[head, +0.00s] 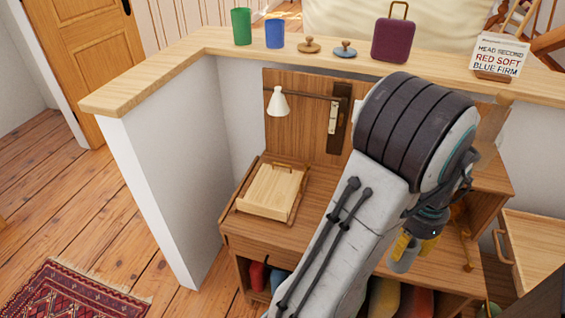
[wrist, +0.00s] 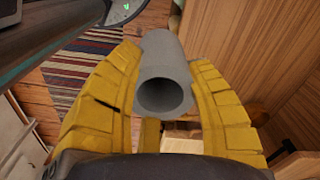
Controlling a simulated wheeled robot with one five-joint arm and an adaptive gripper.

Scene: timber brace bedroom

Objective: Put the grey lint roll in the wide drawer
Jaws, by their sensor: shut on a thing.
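The grey lint roll (wrist: 165,75) is a hollow grey tube, held between the yellow fingers of my gripper (wrist: 160,85) with its open end facing the wrist camera. In the head view, my gripper (head: 418,246) hangs over the right part of the wooden desk, with the grey roll (head: 402,258) below it. My arm hides much of the desk. At the right edge, a light wooden drawer-like piece (head: 535,245) with a bar handle shows partly. I cannot tell for sure whether it is the wide drawer.
A wooden tray (head: 270,190) and a white lamp (head: 278,102) are at the desk's left. A ledge behind holds a green cup (head: 241,26), a blue cup (head: 275,34), a purple case (head: 393,38) and a sign (head: 498,56). Coloured items fill the shelf below.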

